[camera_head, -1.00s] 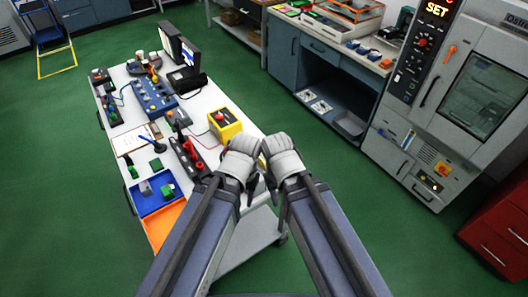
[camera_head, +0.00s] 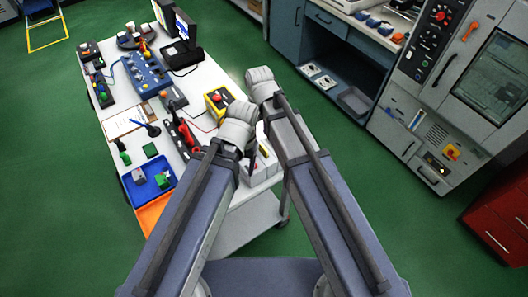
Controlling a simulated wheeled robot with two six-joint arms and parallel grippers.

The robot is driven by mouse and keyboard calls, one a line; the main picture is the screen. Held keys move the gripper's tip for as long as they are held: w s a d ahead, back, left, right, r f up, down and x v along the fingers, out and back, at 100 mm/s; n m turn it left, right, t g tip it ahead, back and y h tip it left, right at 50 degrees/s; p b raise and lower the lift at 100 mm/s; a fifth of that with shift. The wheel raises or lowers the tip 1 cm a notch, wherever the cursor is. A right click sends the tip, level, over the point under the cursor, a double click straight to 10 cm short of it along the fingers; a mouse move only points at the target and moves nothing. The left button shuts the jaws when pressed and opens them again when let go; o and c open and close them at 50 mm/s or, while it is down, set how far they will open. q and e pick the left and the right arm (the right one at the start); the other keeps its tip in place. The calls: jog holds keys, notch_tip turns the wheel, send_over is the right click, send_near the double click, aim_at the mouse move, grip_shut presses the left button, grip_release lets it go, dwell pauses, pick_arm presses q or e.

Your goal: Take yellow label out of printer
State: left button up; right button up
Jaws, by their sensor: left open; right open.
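My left gripper (camera_head: 238,118) is over the table's right side, just right of a yellow box with a red button, and is open. My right gripper (camera_head: 262,84) is farther away, past the table's right edge over the green floor, and is open. Both grippers point away from me, so their fingertips are mostly hidden, and I see nothing held.
The white table (camera_head: 207,75) carries the yellow button box (camera_head: 217,103), a blue control box (camera_head: 148,75), monitors (camera_head: 181,25), a blue bin (camera_head: 148,185) and an orange tray (camera_head: 154,212). A blue workbench (camera_head: 310,38) and grey oven cabinet (camera_head: 440,110) stand right. Green floor lies between.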

aim_at(263, 147)
jog(key=shift+s+f+b, duration=0.15)
jog(key=shift+f+b, duration=1.05)
jog(key=f+b, duration=0.2)
jog(key=d+f+b, duration=0.1)
jog(key=f+b, duration=0.1)
jog(key=shift+s+f+b, duration=0.2)
jog(key=shift+f+b, duration=0.15)
jog(key=shift+f, duration=0.05)
jog(key=shift+f+b, duration=0.4)
jog(key=shift+r, duration=0.1)
jog(key=shift+c, duration=0.2)
grip_shut()
